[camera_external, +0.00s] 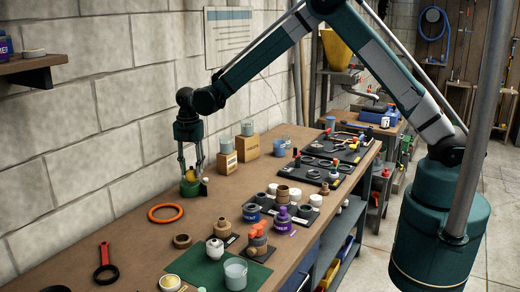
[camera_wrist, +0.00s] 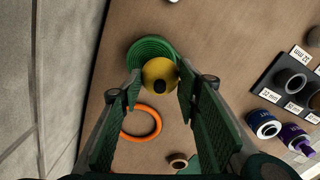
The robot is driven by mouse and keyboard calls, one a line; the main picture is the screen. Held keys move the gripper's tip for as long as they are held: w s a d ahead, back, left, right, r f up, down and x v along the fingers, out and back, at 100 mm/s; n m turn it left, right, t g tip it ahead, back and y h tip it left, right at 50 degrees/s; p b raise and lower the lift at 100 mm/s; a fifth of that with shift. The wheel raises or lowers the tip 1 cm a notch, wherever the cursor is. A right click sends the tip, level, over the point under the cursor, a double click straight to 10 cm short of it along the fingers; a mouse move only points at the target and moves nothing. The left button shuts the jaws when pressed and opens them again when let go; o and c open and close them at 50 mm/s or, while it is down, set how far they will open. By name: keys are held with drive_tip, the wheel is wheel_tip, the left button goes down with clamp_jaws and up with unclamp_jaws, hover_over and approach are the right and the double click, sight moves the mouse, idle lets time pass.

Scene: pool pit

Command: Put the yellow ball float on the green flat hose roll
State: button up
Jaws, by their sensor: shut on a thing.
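The yellow ball float (camera_wrist: 160,75) sits between the two green fingers of my gripper (camera_wrist: 159,90) in the wrist view, with a dark spot on its side facing the camera. My gripper is shut on it. The green flat hose roll (camera_wrist: 144,48) is a coiled disc beyond the ball, partly hidden by it. In the external view my gripper (camera_external: 192,172) points down at the roll (camera_external: 188,188) near the wall side of the bench. The ball (camera_external: 191,175) shows small between the fingers, just over the roll; whether they touch I cannot tell.
An orange ring (camera_external: 165,213) lies on the bench in front of the roll, with a brown ring (camera_external: 182,241) nearer the camera. Cardboard boxes (camera_external: 227,163) with cups stand behind the roll. Black trays (camera_external: 287,215) with fittings and bottles are to the right. The stone wall is close on the left.

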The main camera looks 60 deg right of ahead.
drive_tip(key=shift+f, duration=0.45)
drive_tip(key=shift+f, duration=0.2)
drive_tip(key=o, duration=0.7)
drive_tip(key=shift+r, duration=0.15)
wheel_tip(320, 180, up, 12)
idle(0.4)
drive_tip(key=shift+r, duration=0.1)
idle(0.6)
